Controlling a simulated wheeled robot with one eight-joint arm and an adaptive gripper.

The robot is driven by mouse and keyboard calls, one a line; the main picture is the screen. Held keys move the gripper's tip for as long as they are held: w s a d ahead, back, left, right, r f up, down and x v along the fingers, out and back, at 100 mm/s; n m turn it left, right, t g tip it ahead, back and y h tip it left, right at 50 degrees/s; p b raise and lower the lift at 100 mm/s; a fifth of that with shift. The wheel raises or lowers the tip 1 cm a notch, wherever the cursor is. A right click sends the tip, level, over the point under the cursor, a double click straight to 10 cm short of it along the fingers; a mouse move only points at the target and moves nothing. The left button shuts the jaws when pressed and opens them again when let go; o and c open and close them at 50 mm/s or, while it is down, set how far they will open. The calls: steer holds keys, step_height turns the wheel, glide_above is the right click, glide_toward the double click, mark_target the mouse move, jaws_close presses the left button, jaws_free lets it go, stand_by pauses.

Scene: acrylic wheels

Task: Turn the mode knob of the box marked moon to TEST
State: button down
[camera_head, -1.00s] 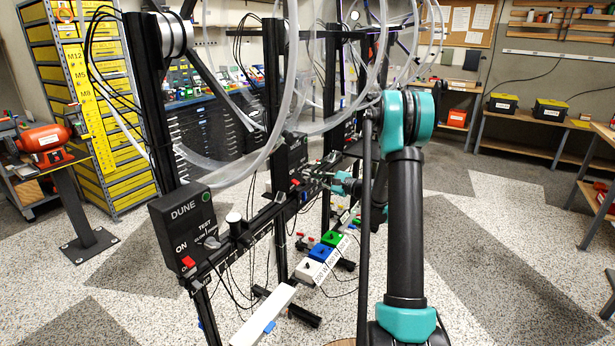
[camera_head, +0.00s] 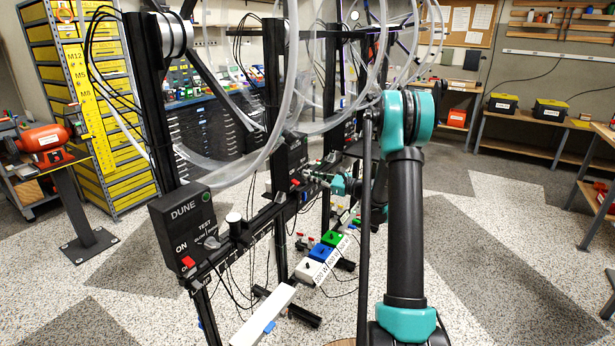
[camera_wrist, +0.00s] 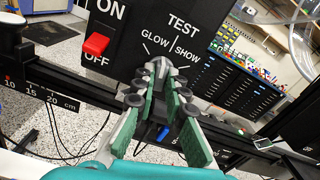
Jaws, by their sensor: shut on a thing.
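My gripper (camera_wrist: 163,85) is shut on a grey mode knob (camera_wrist: 161,66) on the front of a black box (camera_wrist: 130,42) in the wrist view. The fingers cover most of the knob, so I cannot tell its exact pointing. White TEST, GLOW and SHOW labels surround the knob, with TEST above. A red switch (camera_wrist: 96,44) sits left, between ON and OFF. In the head view, my gripper (camera_head: 312,176) is at the second box (camera_head: 290,158), behind the box marked DUNE. The second box's name is not readable in either view.
The DUNE box (camera_head: 183,222) stands nearer, with its own knob and red switch. Black posts (camera_head: 279,110) and large clear wheels (camera_head: 268,140) rise around the boxes. A black rail with a cm scale (camera_wrist: 45,95) runs below the box. Coloured blocks (camera_head: 322,252) lie low beside it.

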steer(key=m, duration=0.2)
steer(key=shift+m, duration=0.3)
steer(key=c, duration=1.4)
jaws_free()
steer(key=shift+c, duration=0.2)
steer(key=shift+d, duration=0.1)
steer(key=v, duration=0.7)
